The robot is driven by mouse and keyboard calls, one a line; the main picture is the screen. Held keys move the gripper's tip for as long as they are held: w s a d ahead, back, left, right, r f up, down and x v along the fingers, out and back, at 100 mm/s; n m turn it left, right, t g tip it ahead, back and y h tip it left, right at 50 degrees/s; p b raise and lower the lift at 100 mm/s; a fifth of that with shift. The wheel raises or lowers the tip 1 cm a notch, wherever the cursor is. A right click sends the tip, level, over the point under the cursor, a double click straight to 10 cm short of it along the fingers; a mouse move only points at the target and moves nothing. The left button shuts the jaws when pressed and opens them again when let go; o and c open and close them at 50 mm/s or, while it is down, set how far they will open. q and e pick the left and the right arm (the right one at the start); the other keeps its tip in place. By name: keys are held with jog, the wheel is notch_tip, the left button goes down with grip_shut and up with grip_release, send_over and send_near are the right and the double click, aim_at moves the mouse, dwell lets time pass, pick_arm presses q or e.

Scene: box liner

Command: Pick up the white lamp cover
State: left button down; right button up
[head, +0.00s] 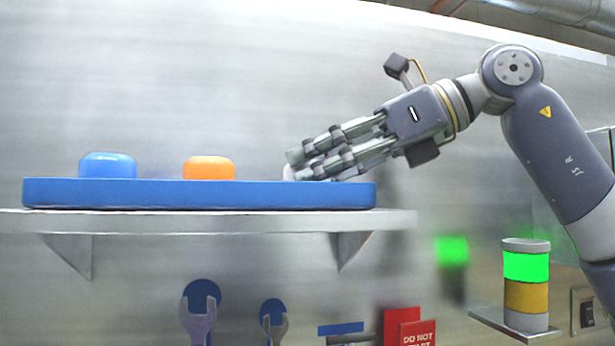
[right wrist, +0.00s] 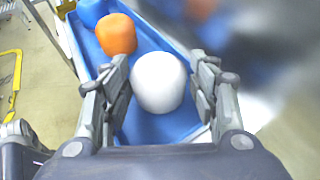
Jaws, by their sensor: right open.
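The white lamp cover (right wrist: 158,84) stands in the blue tray (right wrist: 150,124) in the right wrist view. In the head view only a small pale edge of the lamp cover (head: 288,173) shows; my right gripper hides the rest. My right gripper (head: 293,166) reaches in from the right, over the right end of the tray (head: 200,195). In the right wrist view the open fingers of the right gripper (right wrist: 160,85) are on both sides of the lamp cover. I cannot tell whether they touch it. My left gripper is not in view.
An orange cover (head: 208,168) and a blue cover (head: 107,166) stand farther left in the tray. The tray sits on a grey wall shelf (head: 140,223). Wrenches (head: 199,310) hang below. A signal light (head: 526,285) glows green at the lower right.

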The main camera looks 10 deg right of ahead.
jog(key=shift+x, duration=1.2)
jog(key=shift+s+r, duration=0.1)
jog(key=shift+s, duration=0.05)
jog(key=c, duration=0.7)
jog(key=shift+r, duration=0.15)
